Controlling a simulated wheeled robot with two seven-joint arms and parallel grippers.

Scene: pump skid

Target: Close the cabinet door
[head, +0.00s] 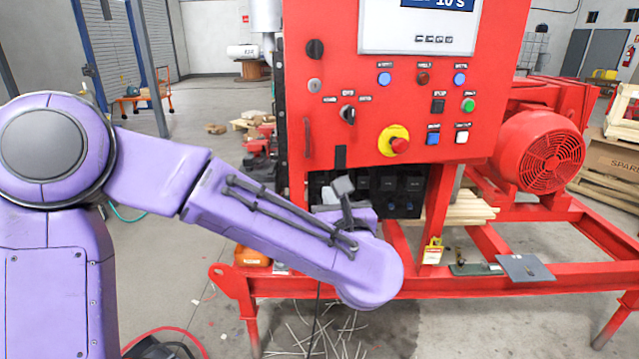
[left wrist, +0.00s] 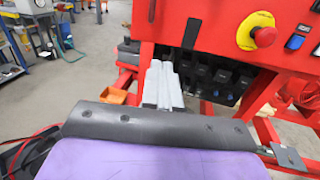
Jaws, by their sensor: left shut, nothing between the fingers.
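The red cabinet door (head: 350,95) carries a screen, knobs and buttons and fills the upper middle of the head view. Its lower part also shows in the left wrist view (left wrist: 225,35). A dark gap runs along its left side; I cannot tell how far the door stands open. Below its lower edge, black electrical parts (head: 405,190) are exposed. My left gripper (head: 342,187) is low by the door's lower left corner, partly hidden by my purple arm. In the left wrist view its pale fingers (left wrist: 160,80) are together and empty; contact with the door cannot be told. My right gripper is out of view.
The red skid frame (head: 400,283) runs below the cabinet, with a red motor (head: 540,150) on the right. A yellow-and-red emergency stop (head: 395,141) sticks out from the door. A cardboard box (head: 610,170) stands far right.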

